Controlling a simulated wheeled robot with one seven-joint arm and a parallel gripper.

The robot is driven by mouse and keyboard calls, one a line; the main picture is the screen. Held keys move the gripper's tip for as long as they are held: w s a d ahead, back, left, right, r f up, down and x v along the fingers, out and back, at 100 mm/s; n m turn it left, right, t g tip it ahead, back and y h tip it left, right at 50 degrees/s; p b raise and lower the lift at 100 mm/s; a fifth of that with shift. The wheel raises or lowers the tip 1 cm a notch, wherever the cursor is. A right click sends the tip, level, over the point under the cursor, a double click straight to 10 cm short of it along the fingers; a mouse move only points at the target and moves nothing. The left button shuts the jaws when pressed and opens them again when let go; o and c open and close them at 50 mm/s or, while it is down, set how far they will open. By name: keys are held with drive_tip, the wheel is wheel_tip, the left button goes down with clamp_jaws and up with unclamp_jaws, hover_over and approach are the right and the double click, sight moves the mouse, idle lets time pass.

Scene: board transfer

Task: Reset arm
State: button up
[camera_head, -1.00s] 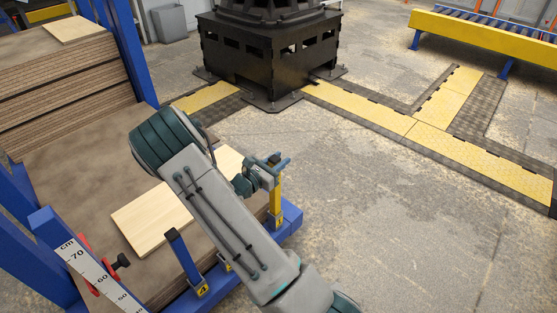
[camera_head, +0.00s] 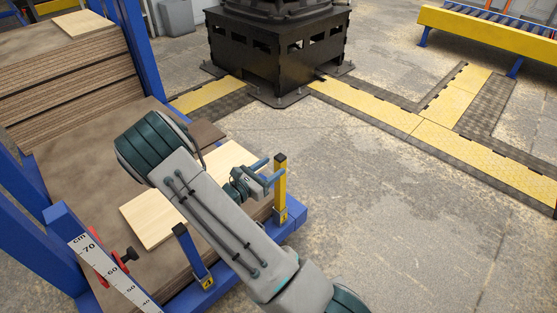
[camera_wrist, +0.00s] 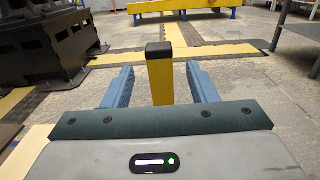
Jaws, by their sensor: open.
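My gripper (camera_head: 279,163) is open and empty, seen small in the head view at the end of my bent arm. Its two blue fingers are spread and level, over the right edge of the blue rack. A yellow post with a black top (camera_head: 280,187) stands at the fingers there. In the wrist view, the gripper (camera_wrist: 160,75) has the yellow post (camera_wrist: 160,85) showing between its fingers, with gaps on both sides. A pale wooden board (camera_head: 150,216) lies flat on the brown stack, partly hidden by my arm. Its pale edge also shows at lower left in the wrist view (camera_wrist: 22,155).
The blue rack (camera_head: 290,222) has a short blue post (camera_head: 188,250) and a ruler (camera_head: 100,262). A taller stack of brown boards (camera_head: 70,85) stands at upper left. A black pedestal (camera_head: 280,55) stands behind. The floor at right (camera_head: 400,210) is clear.

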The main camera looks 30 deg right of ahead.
drive_tip(key=shift+s+a, duration=0.2)
drive_tip(key=shift+a, duration=0.3)
drive_tip(key=s+r+m+g+y+p, duration=0.4)
drive_tip(key=s+r+m+p, duration=0.3)
drive_tip(key=r, duration=0.5)
drive_tip(key=s+r+m+g+y+p, duration=0.35)
drive_tip(key=s+r+m+p, duration=0.35)
drive_tip(key=r, duration=0.4)
drive_tip(key=s+a+r+m+t+y+p, duration=0.1)
drive_tip(key=s+a+r+m+y+p, duration=0.1)
drive_tip(key=r+p, duration=0.3)
drive_tip(key=s+a+r+m+t+y+p, duration=0.1)
drive_tip(key=s+a+r+m+y+p, duration=0.2)
drive_tip(key=r, duration=0.8)
drive_tip(key=s+a+r+m+t+y+p, duration=0.2)
drive_tip(key=s+a+r+m+y+p, duration=0.1)
drive_tip(key=r+p, duration=0.4)
wheel_tip(320, 180, up, 2)
drive_tip(key=shift+s+a+y+p, duration=0.3)
drive_tip(key=shift+s+a+y, duration=0.4)
drive_tip(key=shift+a, duration=0.5)
